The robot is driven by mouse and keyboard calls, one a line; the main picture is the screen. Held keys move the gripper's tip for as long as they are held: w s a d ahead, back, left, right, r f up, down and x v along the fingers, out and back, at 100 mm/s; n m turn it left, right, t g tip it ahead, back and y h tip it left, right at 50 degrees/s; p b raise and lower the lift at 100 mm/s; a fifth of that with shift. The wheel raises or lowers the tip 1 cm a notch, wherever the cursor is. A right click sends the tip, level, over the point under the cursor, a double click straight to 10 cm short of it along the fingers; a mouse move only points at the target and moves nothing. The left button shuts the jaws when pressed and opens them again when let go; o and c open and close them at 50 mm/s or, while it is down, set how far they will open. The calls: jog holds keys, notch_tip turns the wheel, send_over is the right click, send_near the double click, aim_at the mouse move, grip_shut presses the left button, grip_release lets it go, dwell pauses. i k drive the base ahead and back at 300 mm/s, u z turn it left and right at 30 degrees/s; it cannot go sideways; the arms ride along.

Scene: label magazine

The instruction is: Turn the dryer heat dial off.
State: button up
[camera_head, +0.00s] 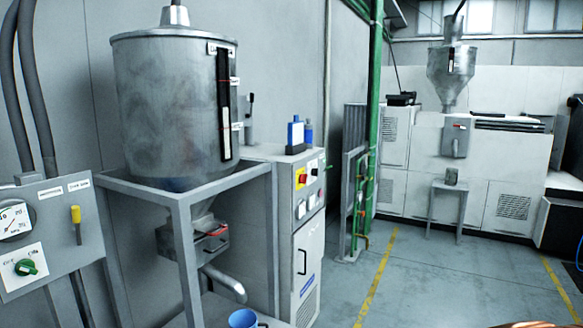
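A green rotary knob (26,267) sits on a white plate at the lower part of the grey panel (62,250) at the far left, below a round gauge (14,218). A small dark knob (314,172) is on the white cabinet (307,240) beside the hopper, to the right of a red button on a yellow plate (300,178). The labels are too small to read, so I cannot tell which knob is the dryer heat dial or where either points.
A large metal hopper (165,100) stands on a grey frame (183,235) between panel and cabinet. A blue cup (243,318) is below its spout. A green post (374,130) and a white machine (490,165) stand farther back. The floor (450,280) at right is clear.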

aim_at(315, 171)
jog(key=u, duration=0.05)
jog(key=i, duration=0.65)
jog(key=z, duration=0.85)
jog(key=i, duration=2.35)
jog(key=u, duration=2.9)
